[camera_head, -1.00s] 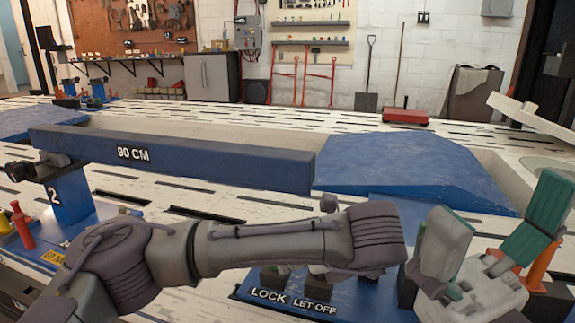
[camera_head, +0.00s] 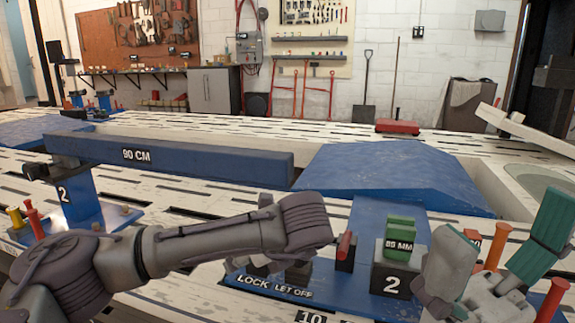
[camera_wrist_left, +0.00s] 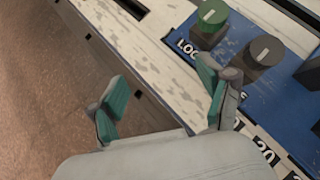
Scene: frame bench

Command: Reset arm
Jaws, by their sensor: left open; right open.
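My left arm (camera_head: 215,240) reaches in from the left across the front of the bench in the head view. Its gripper cannot be made out there. In the left wrist view my left gripper (camera_wrist_left: 162,92) is open and empty, its green-padded fingers wide apart over the bench's front edge, near the green knob (camera_wrist_left: 211,17) and grey knob (camera_wrist_left: 264,52) on a blue plate. My right gripper (camera_head: 505,225) is open at the lower right of the head view, with nothing seen between its fingers. The green 85 MM block (camera_head: 399,238) is to its left.
A long blue 90 CM beam (camera_head: 180,157) lies at the back left on a blue post marked 2 (camera_head: 80,195). A blue ramped block (camera_head: 390,175) is at back right. A red-handled part (camera_head: 345,248) and orange pegs (camera_head: 497,245) stand near the grippers.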

